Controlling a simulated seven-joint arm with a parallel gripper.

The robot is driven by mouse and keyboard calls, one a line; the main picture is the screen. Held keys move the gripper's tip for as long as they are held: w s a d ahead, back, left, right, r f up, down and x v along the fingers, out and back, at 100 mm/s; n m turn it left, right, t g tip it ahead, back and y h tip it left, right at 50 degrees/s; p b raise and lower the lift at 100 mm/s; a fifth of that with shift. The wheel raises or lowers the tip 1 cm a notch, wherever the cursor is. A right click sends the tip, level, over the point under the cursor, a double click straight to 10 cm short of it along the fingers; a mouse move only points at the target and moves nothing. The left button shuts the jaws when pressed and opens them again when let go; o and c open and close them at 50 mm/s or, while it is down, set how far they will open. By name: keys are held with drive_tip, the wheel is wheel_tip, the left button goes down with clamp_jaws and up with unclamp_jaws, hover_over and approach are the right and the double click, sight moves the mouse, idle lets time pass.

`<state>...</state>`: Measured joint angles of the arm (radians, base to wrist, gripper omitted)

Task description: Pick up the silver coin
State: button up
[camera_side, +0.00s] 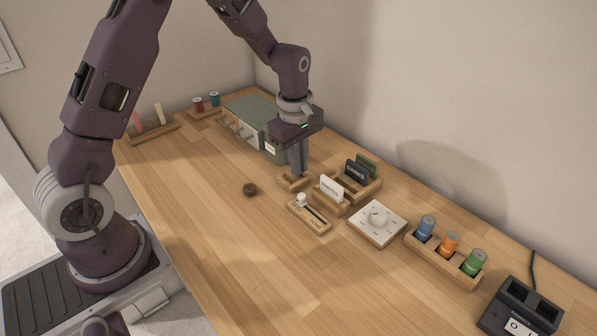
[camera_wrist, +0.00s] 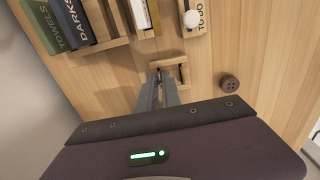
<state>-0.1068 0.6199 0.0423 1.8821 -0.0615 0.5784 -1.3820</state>
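I cannot make out the silver coin in either view. My gripper (camera_side: 297,173) points down at a small wooden holder (camera_side: 287,185), with its fingertips at or just above it. In the wrist view, the grey fingertips (camera_wrist: 160,76) are close together over the same small holder (camera_wrist: 182,60) and hide part of it. The views do not show whether anything is between the fingers.
A slider board with a white knob (camera_side: 309,216) and a rack of upright cards (camera_side: 331,190) stand close by. A dial box (camera_side: 376,222), a rack of coloured cans (camera_side: 449,245) and a green cabinet (camera_side: 252,116) are also near. A brown button (camera_side: 250,189) lies on open table.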

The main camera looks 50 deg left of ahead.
drive_tip(key=shift+f, duration=0.2)
clamp_jaws()
drive_tip(key=shift+r, duration=0.15)
wheel_tip(320, 180, up, 9)
drive_tip(key=w+a+g, duration=0.1)
drive_tip(key=w+a, duration=0.2)
drive_tip(key=a, duration=0.6)
drive_tip(key=shift+a+f, duration=0.25)
drive_tip(key=shift+f, duration=0.2)
drive_tip(key=shift+c, duration=0.6)
unclamp_jaws()
drive_tip(key=shift+f, duration=0.95)
idle(0.5)
